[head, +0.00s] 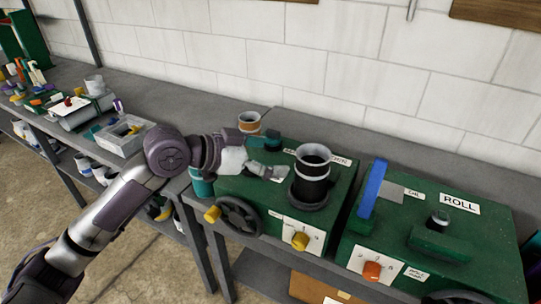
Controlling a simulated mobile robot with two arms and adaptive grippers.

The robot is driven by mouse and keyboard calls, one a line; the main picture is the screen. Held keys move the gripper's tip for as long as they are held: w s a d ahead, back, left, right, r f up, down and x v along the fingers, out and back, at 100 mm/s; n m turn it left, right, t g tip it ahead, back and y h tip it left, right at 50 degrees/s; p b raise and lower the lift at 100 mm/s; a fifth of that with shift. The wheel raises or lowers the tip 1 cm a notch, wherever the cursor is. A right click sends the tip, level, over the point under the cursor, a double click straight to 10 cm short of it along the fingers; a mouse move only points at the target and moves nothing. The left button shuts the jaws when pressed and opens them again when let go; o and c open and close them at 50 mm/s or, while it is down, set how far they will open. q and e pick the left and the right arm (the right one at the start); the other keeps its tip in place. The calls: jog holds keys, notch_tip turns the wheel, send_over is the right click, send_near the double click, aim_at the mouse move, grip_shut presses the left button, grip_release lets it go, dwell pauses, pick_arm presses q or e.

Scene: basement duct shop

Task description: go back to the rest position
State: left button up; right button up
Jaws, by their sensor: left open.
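My left arm comes in from the left edge, over the front of the bench. My left gripper (272,170) is open, above the left end of a green machine (345,190). Its fingers point right, towards a dark cylinder with a pale rim (311,178) that stands upright on that machine. There seems to be a small gap between the fingertips and the cylinder. Nothing shows between the fingers. My right gripper is not in view.
A second green machine labelled ROLL (470,235) with a blue lever (372,188) stands to the right. An orange-banded cup (249,122) stands behind my gripper. A grey box (124,134) and small items fill the left bench. A white block wall is behind.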

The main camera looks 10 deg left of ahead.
pick_arm(q)
jog(key=s+a+f+n+g+y, duration=0.1)
jog(key=s+f+n+y, duration=0.1)
jog(key=s+f, duration=0.55)
jog(key=s+f+n+y, duration=0.15)
jog(key=s+f, duration=0.25)
jog(key=f, duration=0.7)
jog(key=s+a+f+n+g+y, duration=0.25)
jog(key=s+a+f+y, duration=0.2)
jog(key=s, duration=0.45)
jog(key=s+a+f+n+g+y, duration=0.1)
jog(key=s+a+f+n+y, duration=0.2)
jog(key=s+a+f, duration=0.45)
notch_tip(320, 180, down, 24)
jog(key=s+d+g, duration=0.1)
jog(key=s+d, duration=0.1)
jog(key=s+a+f, duration=0.1)
jog(key=s+f, duration=0.7)
jog(key=s+a+f+g+b, duration=0.1)
jog(key=s+a+f, duration=0.1)
jog(key=s+f, duration=0.7)
jog(key=shift+a+f+m+b, duration=0.25)
jog(key=shift+f+m+b, duration=0.05)
